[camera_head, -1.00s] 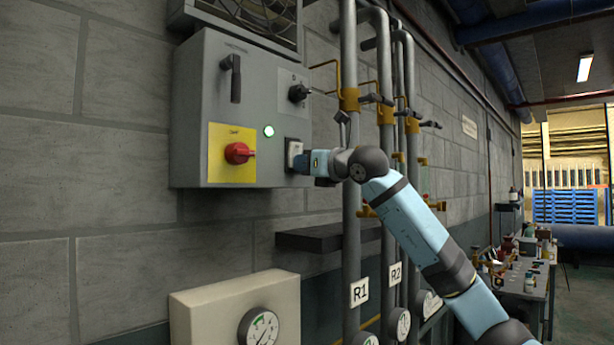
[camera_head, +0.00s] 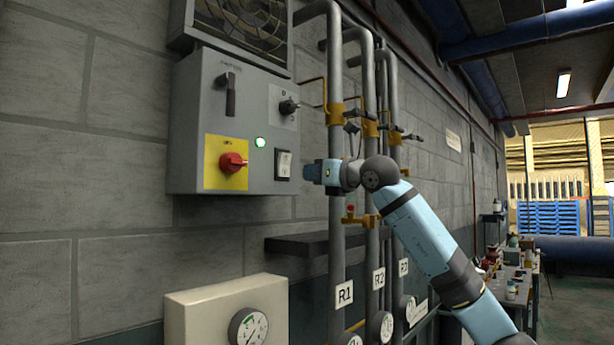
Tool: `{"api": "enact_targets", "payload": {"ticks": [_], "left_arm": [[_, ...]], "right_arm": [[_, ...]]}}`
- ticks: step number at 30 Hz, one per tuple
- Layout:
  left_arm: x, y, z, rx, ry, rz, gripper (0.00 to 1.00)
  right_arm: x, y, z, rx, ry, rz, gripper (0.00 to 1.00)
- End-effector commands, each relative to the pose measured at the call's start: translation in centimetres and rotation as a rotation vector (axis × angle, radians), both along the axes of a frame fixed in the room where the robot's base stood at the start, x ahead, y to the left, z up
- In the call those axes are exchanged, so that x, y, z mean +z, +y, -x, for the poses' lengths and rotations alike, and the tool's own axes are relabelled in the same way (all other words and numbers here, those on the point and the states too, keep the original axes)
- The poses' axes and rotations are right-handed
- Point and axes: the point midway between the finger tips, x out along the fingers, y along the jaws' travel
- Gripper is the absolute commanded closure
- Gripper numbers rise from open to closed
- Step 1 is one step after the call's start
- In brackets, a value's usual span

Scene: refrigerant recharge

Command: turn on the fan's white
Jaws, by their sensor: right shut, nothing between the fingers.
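The fan's white rocker switch (camera_head: 283,165) sits in a black frame at the lower right of the grey control box (camera_head: 190,140). The fan (camera_head: 240,22) is behind a wire grille above the box. A green lamp (camera_head: 260,142) on the box is lit. My right gripper (camera_head: 308,172) is just to the right of the switch, pointing at it with a small gap in the picture. It is shut and empty. Its fingertips are small and dark, and whether they touch the box edge cannot be told. My left gripper is not in view.
A red rotary knob (camera_head: 233,162) on a yellow plate, a black lever (camera_head: 230,95) and a black selector (camera_head: 288,106) are on the box. Vertical pipes (camera_head: 337,220) with yellow valves stand right of it. A dark shelf (camera_head: 290,245) and a gauge box (camera_head: 205,312) are below.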

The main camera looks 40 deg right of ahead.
Motion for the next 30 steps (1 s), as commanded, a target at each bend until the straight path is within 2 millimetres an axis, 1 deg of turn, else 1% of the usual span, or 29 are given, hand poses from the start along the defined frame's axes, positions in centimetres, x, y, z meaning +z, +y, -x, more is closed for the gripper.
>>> {"api": "enact_targets", "payload": {"ticks": [10, 20, 27, 29, 30], "left_arm": [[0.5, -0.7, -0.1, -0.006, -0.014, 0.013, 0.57], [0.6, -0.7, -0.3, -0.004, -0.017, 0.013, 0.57], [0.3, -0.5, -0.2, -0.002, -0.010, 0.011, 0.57], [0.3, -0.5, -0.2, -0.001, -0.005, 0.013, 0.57], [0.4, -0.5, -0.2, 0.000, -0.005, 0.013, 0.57]], "right_arm": [[-0.1, -0.5, 0.3, 0.005, 0.000, -0.001, 1.00], [-0.1, -0.5, 0.3, 0.005, 0.000, -0.001, 1.00], [-0.1, -0.5, 0.3, 0.005, 0.000, -0.001, 1.00], [-0.5, -0.2, 0.0, 0.019, 0.006, -0.005, 1.00], [-1.2, 0.4, -0.5, 0.039, 0.014, -0.012, 1.00]]}}
